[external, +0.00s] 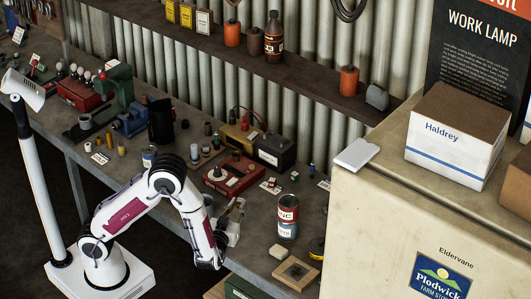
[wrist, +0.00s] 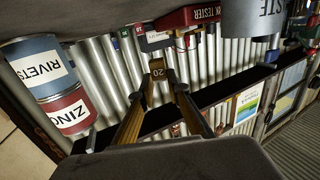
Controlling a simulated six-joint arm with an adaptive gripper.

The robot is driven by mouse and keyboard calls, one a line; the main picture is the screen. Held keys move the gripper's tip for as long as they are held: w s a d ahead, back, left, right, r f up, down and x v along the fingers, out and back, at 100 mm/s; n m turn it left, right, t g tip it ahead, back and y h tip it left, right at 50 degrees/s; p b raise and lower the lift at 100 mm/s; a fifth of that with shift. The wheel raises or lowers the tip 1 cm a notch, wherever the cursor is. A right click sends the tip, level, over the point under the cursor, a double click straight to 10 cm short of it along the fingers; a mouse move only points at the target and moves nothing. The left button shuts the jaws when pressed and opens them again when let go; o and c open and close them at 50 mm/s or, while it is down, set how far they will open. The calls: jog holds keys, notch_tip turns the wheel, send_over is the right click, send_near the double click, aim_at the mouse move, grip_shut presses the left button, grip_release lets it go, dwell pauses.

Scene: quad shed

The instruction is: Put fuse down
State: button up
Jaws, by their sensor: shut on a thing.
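The fuse (wrist: 158,74), a small yellow-brown piece marked 20, sits between the fingertips of my gripper (wrist: 159,84) in the wrist view. My gripper is shut on it. The red fuse tester (wrist: 187,18) appears beyond it at the top of that view, apart from the fuse. In the external view my gripper (external: 239,208) is above the bench, just in front of the red tester (external: 236,176). The fuse is too small to make out there.
Stacked zinc and rivets tins (external: 288,215) stand right of my gripper. A grey waste cup (wrist: 252,18) shows at the wrist view's top. A wooden square (external: 296,273) lies near the bench's front edge. A cream cabinet (external: 375,230) bounds the right side.

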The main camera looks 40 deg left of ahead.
jog(key=shift+f, duration=1.55)
jog(key=shift+f, duration=0.1)
jog(key=shift+f, duration=1.8)
jog(key=shift+f, duration=0.15)
jog(key=o, duration=0.8)
jog(key=shift+s+d, duration=0.1)
jog(key=shift+s, duration=0.05)
jog(key=shift+v, duration=0.75)
jog(key=shift+a+r+v, duration=0.1)
jog(key=shift+a+v, duration=0.05)
jog(key=shift+v, duration=1.35)
jog(key=shift+a+r+v, duration=0.1)
jog(key=shift+r+v, duration=0.05)
jog(key=shift+v, duration=1.35)
